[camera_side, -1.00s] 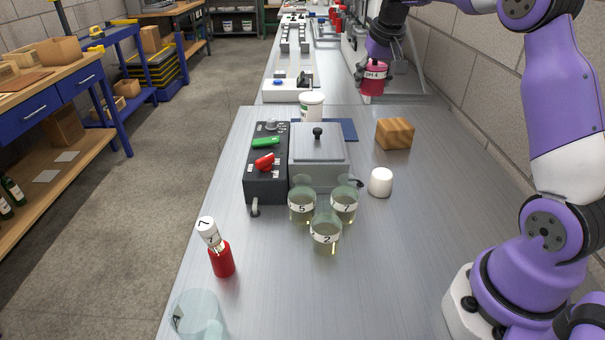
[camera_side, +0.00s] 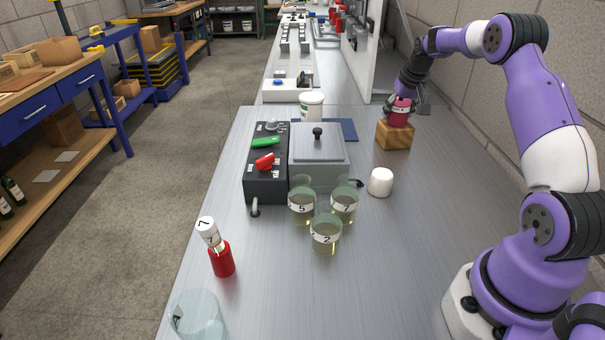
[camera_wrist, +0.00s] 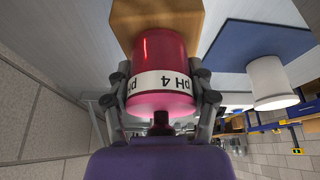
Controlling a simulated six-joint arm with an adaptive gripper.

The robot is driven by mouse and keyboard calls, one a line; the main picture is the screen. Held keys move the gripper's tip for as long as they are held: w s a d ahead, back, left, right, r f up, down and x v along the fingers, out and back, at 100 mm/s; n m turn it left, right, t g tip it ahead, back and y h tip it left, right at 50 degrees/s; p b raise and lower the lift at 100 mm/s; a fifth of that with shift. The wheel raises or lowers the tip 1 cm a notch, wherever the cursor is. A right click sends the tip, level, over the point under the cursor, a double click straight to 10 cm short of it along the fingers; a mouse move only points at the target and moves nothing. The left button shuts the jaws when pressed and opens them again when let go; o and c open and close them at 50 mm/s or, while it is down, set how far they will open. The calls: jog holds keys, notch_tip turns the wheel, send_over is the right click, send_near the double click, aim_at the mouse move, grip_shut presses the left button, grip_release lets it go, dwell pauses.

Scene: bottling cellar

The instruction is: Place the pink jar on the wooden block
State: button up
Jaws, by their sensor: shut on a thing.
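The pink jar (camera_side: 398,116) has a white "pH 4" label and is upright at the wooden block's top in the side view. The wooden block (camera_side: 395,137) stands on the metal bench at the right. My gripper (camera_side: 404,97) is shut on the jar from above. In the wrist view my gripper's fingers (camera_wrist: 163,108) grip both sides of the pink jar (camera_wrist: 160,60), and the wooden block (camera_wrist: 150,14) lies beyond the jar's base. I cannot tell whether the base touches the block or is slightly above it.
A white cylinder (camera_side: 381,182) stands in front of the block. Left are a grey lidded box (camera_side: 318,165), several labelled beakers (camera_side: 325,235), a blue mat (camera_side: 340,129) and a white tub (camera_side: 311,105). A red bottle (camera_side: 222,260) stands front left.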

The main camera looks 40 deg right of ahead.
jog(key=shift+f, duration=0.15)
jog(key=o, duration=1.4)
jog(key=v, duration=1.2)
jog(key=a+r+n, duration=0.2)
jog(key=a+r, duration=0.1)
jog(key=a, duration=0.5)
jog(key=s+a+r+n+t+y, duration=0.1)
jog(key=s+a+n, duration=0.15)
jog(key=a, duration=0.85)
jog(key=s+a+f+n, duration=0.1)
jog(key=s+a, duration=0.2)
jog(key=s+a+f+n+y, duration=0.1)
jog(key=s+a+f, duration=0.1)
jog(key=s+a, duration=0.2)
jog(key=s+a+f+n+t, duration=0.1)
jog(key=s+a, duration=0.3)
jog(key=shift+a+f+y, duration=0.15)
jog(key=shift+f+y, duration=0.15)
jog(key=shift+y, duration=0.1)
